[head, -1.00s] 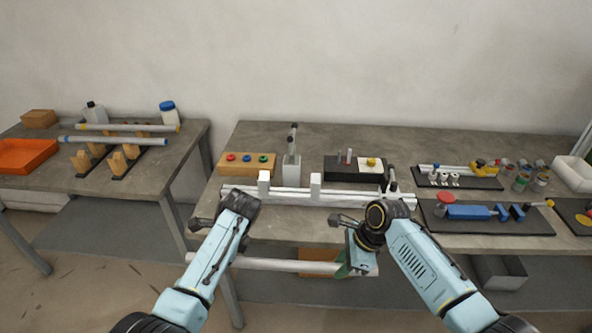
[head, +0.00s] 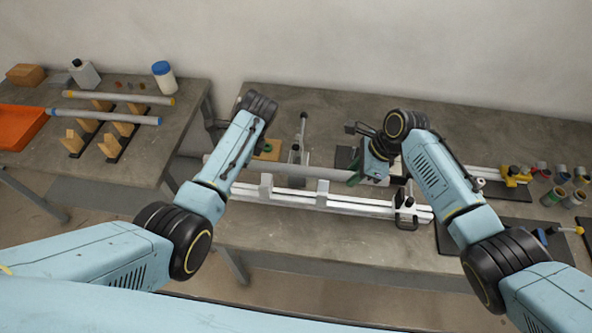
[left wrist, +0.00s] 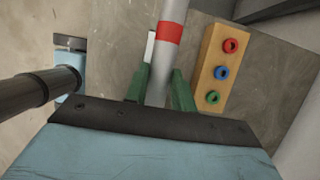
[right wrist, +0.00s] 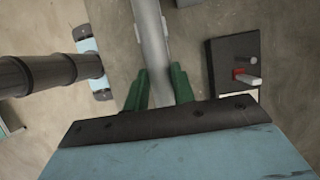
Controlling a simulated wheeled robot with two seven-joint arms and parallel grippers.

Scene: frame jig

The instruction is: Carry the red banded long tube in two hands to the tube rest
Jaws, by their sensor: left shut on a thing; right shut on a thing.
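The long grey tube (head: 318,175) is held level above the middle table, behind the white rail. Its red band (left wrist: 170,34) shows in the left wrist view, just beyond my left gripper (left wrist: 160,88), which is shut on the tube. In the head view my left arm hides that grip. My right gripper (head: 359,174) is shut on the tube near its right part; the tube also runs between its green fingers in the right wrist view (right wrist: 149,35).
A white rail fixture (head: 345,204) with uprights lies below the tube. A wooden block with coloured rings (left wrist: 209,87) and a black block with pegs (right wrist: 222,58) stand nearby. An orange bin (head: 18,130) and white bottle (head: 164,80) are on the left table.

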